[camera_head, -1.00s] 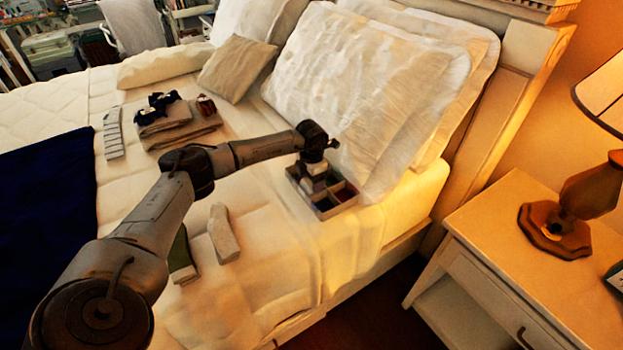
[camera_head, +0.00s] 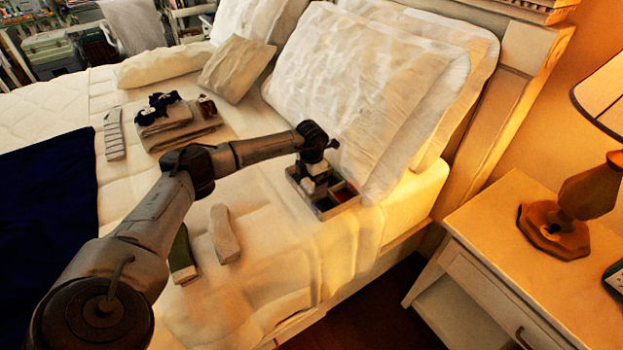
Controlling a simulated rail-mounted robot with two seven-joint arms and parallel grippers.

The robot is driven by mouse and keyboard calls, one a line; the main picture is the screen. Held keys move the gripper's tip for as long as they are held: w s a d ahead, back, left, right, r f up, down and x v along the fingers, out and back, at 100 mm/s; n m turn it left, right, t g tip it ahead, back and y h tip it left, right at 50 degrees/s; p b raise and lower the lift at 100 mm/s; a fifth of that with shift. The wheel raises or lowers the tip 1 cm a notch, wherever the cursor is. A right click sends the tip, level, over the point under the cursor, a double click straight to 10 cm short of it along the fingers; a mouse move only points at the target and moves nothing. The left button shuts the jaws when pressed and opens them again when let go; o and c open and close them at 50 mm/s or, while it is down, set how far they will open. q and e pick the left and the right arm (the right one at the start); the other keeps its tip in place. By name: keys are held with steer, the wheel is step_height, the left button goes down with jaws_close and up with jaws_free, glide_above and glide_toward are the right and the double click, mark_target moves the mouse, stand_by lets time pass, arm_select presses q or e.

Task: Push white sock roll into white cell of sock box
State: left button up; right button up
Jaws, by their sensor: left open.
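The sock box (camera_head: 322,212) is a small divided box on the bed, in front of the large pillow. A white sock roll (camera_head: 314,187) shows at the box's left side, below my left gripper (camera_head: 314,168). The gripper points down over the box and is open; its fingers are small and partly dark, and I cannot tell whether they touch the roll. A red item (camera_head: 344,192) lies in a right-hand cell. The gripper and wrist hide the back left of the box. My right gripper is not in view.
A beige sock (camera_head: 224,234) and a green-and-white sock (camera_head: 182,257) lie on the bed nearer me. A striped sock (camera_head: 114,134) and folded clothes (camera_head: 178,125) lie farther left. The pillow (camera_head: 365,95) stands close behind the box. A nightstand (camera_head: 520,235) with a lamp is right.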

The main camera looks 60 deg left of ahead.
arm_select(q)
steer(key=shift+r, duration=0.1)
step_height(320, 180, up, 14)
steer(key=p, duration=0.3)
steer(key=shift+f, duration=0.2)
stand_by(0.8)
